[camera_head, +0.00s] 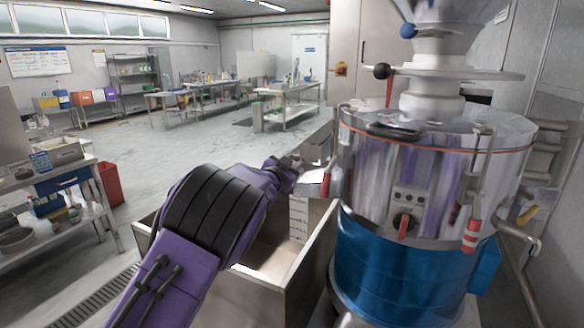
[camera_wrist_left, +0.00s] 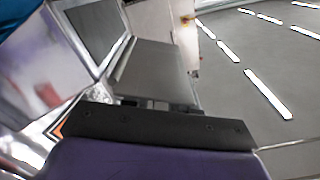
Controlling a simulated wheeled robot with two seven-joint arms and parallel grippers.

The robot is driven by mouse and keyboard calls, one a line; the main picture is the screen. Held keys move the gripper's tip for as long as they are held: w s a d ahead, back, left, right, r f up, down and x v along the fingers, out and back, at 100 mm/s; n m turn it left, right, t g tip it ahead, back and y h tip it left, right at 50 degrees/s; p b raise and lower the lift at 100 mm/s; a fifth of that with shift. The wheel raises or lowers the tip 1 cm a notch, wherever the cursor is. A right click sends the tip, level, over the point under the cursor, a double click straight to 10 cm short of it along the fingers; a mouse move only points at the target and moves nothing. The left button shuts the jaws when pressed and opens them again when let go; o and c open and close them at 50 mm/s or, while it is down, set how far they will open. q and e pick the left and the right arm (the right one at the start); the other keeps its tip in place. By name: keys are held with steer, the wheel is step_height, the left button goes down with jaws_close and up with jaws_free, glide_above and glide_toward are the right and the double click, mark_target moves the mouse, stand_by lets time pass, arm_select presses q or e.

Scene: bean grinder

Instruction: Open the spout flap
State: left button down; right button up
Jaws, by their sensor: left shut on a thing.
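The bean grinder (camera_head: 432,190) has a shiny steel drum over a blue base and stands at the right in the head view. My left gripper (camera_head: 292,162) is at the left side of the drum, above a steel bin (camera_head: 325,245). In the left wrist view, the gripper (camera_wrist_left: 157,103) is shut at the near edge of a flat grey panel, which looks like the spout flap (camera_wrist_left: 155,68). The flap seems tilted out from the machine, but its exact angle is unclear. The arm and wrist hide much of the spout. My right gripper is not in view.
The open-topped bin stands below the gripper, close to the grinder. A side table (camera_head: 60,180) with containers and a red bin (camera_head: 110,183) are at the left. Grey floor (camera_head: 190,140) is clear between them and the worktables behind.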

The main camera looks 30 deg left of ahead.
arm_select(q)
steer(key=shift+r, duration=0.1)
stand_by(0.4)
steer(key=c, duration=1)
jaws_free()
steer(key=shift+d, duration=0.1)
steer(key=shift+o, duration=0.2)
steer(key=s+b, duration=0.2)
steer(key=s, duration=0.8)
steer(key=shift+s+d+b, duration=0.25)
steer(key=shift+b, duration=0.15)
